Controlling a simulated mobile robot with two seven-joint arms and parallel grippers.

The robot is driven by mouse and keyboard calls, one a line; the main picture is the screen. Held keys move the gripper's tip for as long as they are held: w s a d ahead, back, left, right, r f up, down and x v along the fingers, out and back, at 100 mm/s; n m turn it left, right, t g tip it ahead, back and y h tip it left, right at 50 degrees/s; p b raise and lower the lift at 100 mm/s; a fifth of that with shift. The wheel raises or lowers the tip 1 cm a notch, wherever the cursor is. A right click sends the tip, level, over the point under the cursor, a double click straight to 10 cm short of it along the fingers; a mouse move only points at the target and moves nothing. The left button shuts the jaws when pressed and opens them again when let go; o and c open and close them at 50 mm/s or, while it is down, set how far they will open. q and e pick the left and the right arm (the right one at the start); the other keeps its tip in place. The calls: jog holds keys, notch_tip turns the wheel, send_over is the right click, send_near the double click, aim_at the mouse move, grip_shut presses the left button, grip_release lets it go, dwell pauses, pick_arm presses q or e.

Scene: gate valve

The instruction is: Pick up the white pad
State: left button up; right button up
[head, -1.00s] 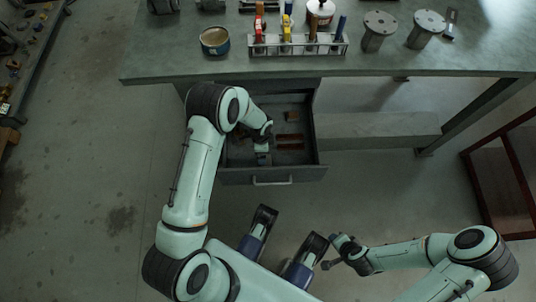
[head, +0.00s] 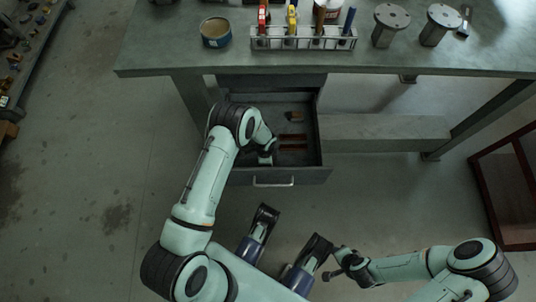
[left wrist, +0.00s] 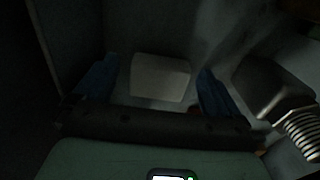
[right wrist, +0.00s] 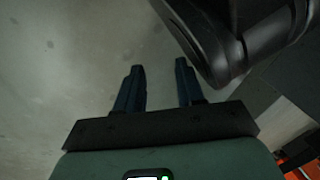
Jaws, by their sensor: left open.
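The white pad (left wrist: 160,78) lies flat on the drawer floor in the left wrist view and looks pale grey in the dim light. My left gripper (left wrist: 157,72) is open over it, with one blue finger on each side and gaps between the fingers and the pad. In the head view my left gripper (head: 266,157) is down inside the open drawer (head: 318,150), and the pad is hidden or too small to make out there. My right gripper (right wrist: 159,68) is open and empty, away from the drawer, above the floor.
A dark object with a ribbed pale part (left wrist: 302,135) lies close right of the left fingers. Brown blocks (head: 293,138) lie in the drawer's right half. The drawer walls are near my left wrist. The workbench (head: 150,60) overhangs the drawer's back.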

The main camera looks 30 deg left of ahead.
pick_arm(q)
jog(key=shift+f, duration=0.2)
jog(key=shift+r, duration=0.1)
jog(key=c, duration=1.1)
pick_arm(e)
jog(key=shift+s, duration=0.1)
pick_arm(q)
jog(key=shift+r, duration=0.1)
